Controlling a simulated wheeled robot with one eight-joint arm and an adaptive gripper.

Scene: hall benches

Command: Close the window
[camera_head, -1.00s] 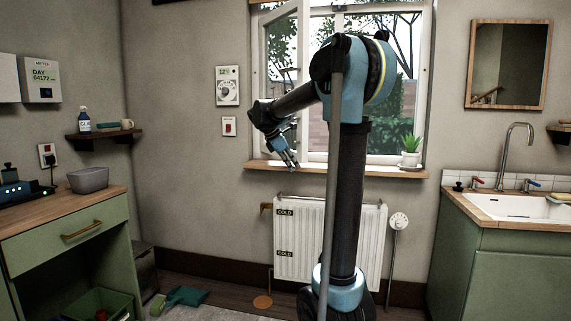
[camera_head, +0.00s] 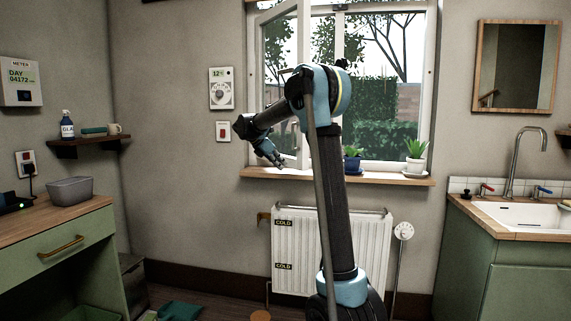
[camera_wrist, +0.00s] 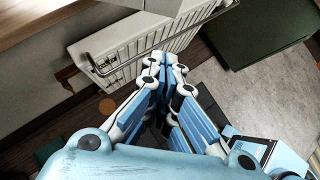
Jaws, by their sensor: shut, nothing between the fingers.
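The window (camera_head: 431,75) is in the back wall in the head view. Its left white-framed sash (camera_head: 303,100) stands open, swung into the room. My gripper (camera_head: 280,163) is shut and empty, pointing down in front of the lower part of this sash, a little above the sill's height in the picture. I cannot tell whether it touches the sash. My arm hides part of the window's middle. In the wrist view my gripper's fingers (camera_wrist: 166,66) are together, with the radiator beyond them; the window does not show there.
The wooden sill (camera_head: 390,180) holds a plant in a blue pot (camera_head: 352,163) and one in a white pot (camera_head: 415,160). A white radiator (camera_head: 300,250) is below. A sink counter (camera_head: 490,225) stands right, a green drawer unit (camera_head: 65,255) left.

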